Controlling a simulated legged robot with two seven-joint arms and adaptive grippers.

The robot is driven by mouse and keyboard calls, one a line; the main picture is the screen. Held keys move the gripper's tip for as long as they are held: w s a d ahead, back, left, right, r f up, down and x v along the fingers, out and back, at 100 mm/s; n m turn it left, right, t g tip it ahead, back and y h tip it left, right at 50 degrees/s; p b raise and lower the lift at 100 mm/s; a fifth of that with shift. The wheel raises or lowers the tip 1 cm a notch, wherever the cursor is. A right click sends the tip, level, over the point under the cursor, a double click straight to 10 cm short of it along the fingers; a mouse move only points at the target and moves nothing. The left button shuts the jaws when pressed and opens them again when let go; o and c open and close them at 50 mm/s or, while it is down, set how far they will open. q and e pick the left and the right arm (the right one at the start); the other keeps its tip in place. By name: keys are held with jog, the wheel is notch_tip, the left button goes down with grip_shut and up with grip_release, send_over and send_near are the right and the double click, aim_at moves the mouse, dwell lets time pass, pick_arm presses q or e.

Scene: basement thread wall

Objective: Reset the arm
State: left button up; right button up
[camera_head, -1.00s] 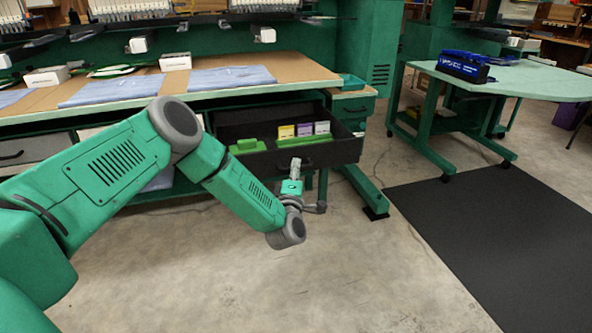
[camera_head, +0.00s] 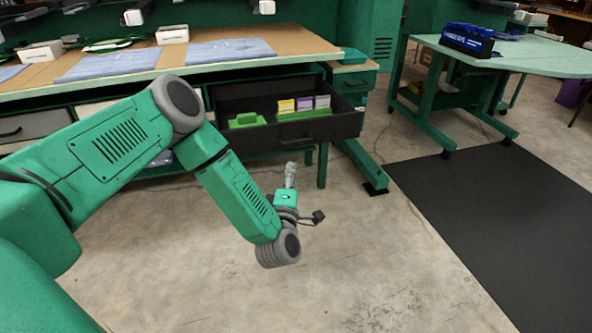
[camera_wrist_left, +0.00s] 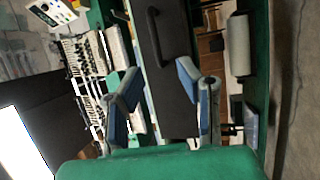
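My left gripper (camera_head: 291,172) hangs just in front of and below the open drawer in the head view. In the left wrist view, the two blue-padded fingers of this gripper (camera_wrist_left: 160,88) stand well apart with nothing between the pads. The dark drawer front (camera_wrist_left: 165,80) with its black handle (camera_wrist_left: 154,38) lies beyond the fingers, apart from them. My right gripper is in neither view.
The black drawer (camera_head: 345,125) stands pulled out under the workbench (camera_head: 130,85), holding a green item (camera_head: 247,120) and small coloured boxes (camera_head: 304,104). A green table (camera_head: 530,58) with a blue bin (camera_head: 467,40) stands right. The floor before the drawer is clear.

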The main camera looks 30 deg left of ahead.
pick_arm(q)
jog(key=s+d+f+m+g+h+p, duration=0.3)
jog(key=s+d+m+g+h+p, duration=0.15)
jog(key=s+d+m, duration=0.3)
jog(key=s+d+f+m+g+h+p, duration=0.3)
jog(key=s+d+f+m+h, duration=0.1)
jog(key=s+d+m+h, duration=0.3)
jog(key=s+a+r+m+g+p, duration=0.1)
jog(key=s+a+m+g, duration=0.1)
jog(key=s, duration=0.5)
jog(key=s+a+m+g+y+p, duration=0.1)
jog(key=s+a+m+g, duration=0.1)
jog(key=s, duration=0.5)
jog(key=s+a+r+m+g+y+p, duration=0.1)
jog(key=s+a+m+g+p, duration=0.1)
jog(key=s+m+g, duration=0.2)
jog(key=s+g, duration=0.1)
jog(key=s, duration=0.2)
jog(key=shift+s+a+r, duration=0.2)
jog(key=shift+s+r, duration=0.1)
jog(key=shift+w+d+m+g+y, duration=0.1)
jog(key=shift+m+g+y, duration=0.15)
